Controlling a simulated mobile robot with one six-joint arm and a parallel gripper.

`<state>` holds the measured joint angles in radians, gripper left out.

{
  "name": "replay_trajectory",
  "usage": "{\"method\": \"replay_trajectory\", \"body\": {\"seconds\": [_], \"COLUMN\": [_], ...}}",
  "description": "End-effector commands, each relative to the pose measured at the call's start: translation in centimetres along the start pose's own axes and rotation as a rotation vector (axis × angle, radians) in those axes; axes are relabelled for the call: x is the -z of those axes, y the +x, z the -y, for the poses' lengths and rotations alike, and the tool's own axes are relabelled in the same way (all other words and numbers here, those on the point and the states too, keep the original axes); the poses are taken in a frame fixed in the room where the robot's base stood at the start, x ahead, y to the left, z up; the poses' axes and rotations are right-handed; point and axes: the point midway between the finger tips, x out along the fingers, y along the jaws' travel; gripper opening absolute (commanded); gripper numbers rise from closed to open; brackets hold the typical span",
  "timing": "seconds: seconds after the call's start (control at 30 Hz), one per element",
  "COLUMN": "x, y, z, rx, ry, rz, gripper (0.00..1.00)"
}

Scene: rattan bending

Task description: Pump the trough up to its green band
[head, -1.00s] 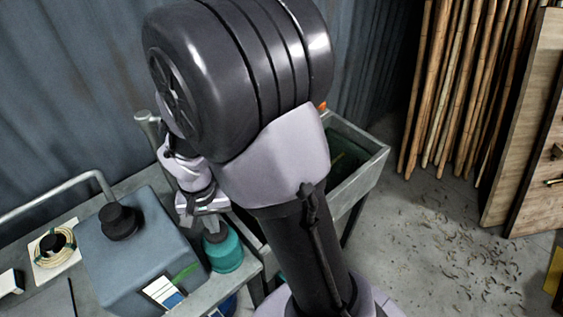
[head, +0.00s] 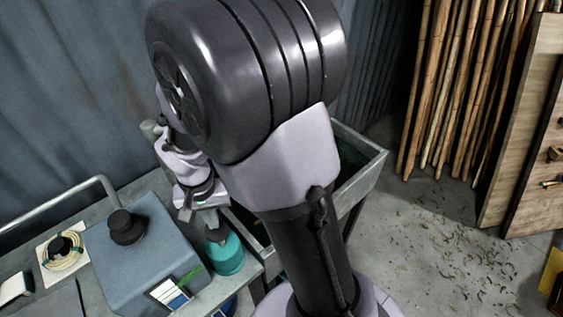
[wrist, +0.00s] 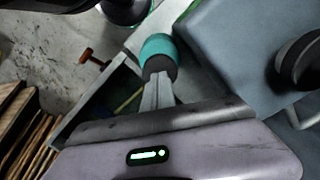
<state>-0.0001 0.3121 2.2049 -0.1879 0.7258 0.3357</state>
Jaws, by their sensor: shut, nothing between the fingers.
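The grey trough (head: 366,186) stands behind my arm in the head view, its near part covered; its green band cannot be made out. Part of a grey rim and dark inside, likely the trough (wrist: 100,95), shows in the wrist view. A teal cylinder with a dark grey cap (head: 226,256), perhaps the pump's, stands at the bench edge. It also shows in the wrist view (wrist: 158,47). My gripper (head: 213,230) is shut and empty, pointing down just above the dark cap. The fingertips (wrist: 157,80) overlap the cap in the wrist view; I cannot tell whether they touch it.
A blue-grey tank (head: 145,262) with a black cap stands close left of the gripper. A coil (head: 62,251) lies farther left on the bench. Rattan poles (head: 455,90) and a wooden cabinet (head: 520,130) stand at right. The floor between is littered with shavings.

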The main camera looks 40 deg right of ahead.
Motion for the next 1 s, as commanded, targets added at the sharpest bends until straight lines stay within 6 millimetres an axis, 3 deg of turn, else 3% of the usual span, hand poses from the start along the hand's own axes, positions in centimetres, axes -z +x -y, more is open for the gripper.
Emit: {"method": "replay_trajectory", "body": {"seconds": [0.47, 0.9, 1.0], "x": [0.0, 0.0, 0.0], "y": [-0.3, -6.1, -6.2], "z": [0.0, 0.0, 0.0], "rx": [0.0, 0.001, 0.0], "ry": [0.0, 0.001, 0.001], "rz": [0.0, 0.0, 0.0], "gripper": [0.0, 0.0, 0.0]}}
